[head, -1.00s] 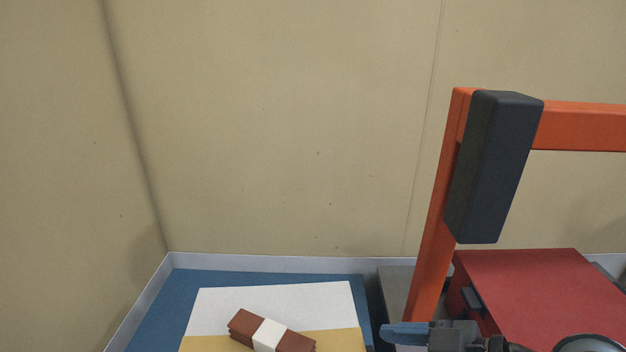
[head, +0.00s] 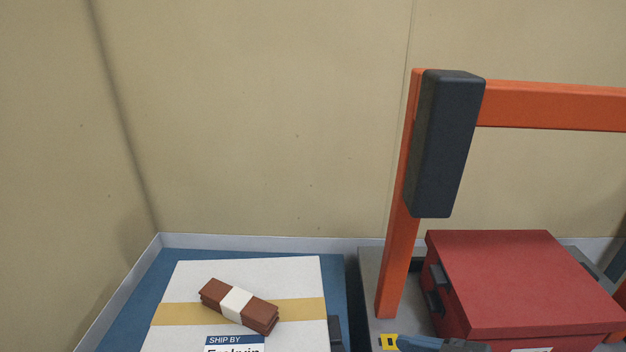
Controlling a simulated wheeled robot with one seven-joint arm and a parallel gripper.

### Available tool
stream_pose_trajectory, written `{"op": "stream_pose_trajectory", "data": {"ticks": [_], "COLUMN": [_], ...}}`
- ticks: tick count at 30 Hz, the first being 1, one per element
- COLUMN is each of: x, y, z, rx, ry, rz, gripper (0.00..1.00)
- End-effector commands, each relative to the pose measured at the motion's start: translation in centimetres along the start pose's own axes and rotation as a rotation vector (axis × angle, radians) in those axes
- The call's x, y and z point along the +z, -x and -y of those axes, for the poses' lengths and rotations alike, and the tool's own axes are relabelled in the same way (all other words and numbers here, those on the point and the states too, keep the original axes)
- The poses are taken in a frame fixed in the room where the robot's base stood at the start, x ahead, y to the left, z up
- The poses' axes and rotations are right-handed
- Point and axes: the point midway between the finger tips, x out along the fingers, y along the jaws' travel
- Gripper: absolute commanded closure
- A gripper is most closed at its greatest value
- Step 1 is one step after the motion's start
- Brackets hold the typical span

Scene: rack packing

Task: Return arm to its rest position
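My gripper (head: 400,344) shows only in part at the bottom edge of the head view, right of centre, as a blue-grey finger-like piece. Most of it and the arm behind it are cut off by the frame. It is in front of the red box, near the foot of the orange post. Whether it is open or shut is hidden.
A white box (head: 180,285) with a yellow band carries a brown bundle (head: 214,291) with a white wrap. A red box (head: 520,275) stands at right. An orange frame (head: 550,106) with a dark pad (head: 445,145) rises beside it. Beige walls (head: 260,120) close the back.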

Motion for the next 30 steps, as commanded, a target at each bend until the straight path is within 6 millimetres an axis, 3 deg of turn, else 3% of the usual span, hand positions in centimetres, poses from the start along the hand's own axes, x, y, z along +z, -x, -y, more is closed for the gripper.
{"op": "stream_pose_trajectory", "data": {"ticks": [10,18,24,30], "x": [7.2,13.4,15.0,14.1], "y": [2.2,7.9,13.2,18.3], "z": [1.0,4.0,7.4,11.6], "rx": [0.248,0.542,0.708,0.807], "ry": [-0.188,-0.317,-0.345,-0.333], "rz": [0.032,0.012,-0.05,-0.145], "gripper": [0.22,0.22,0.22,0.22]}}
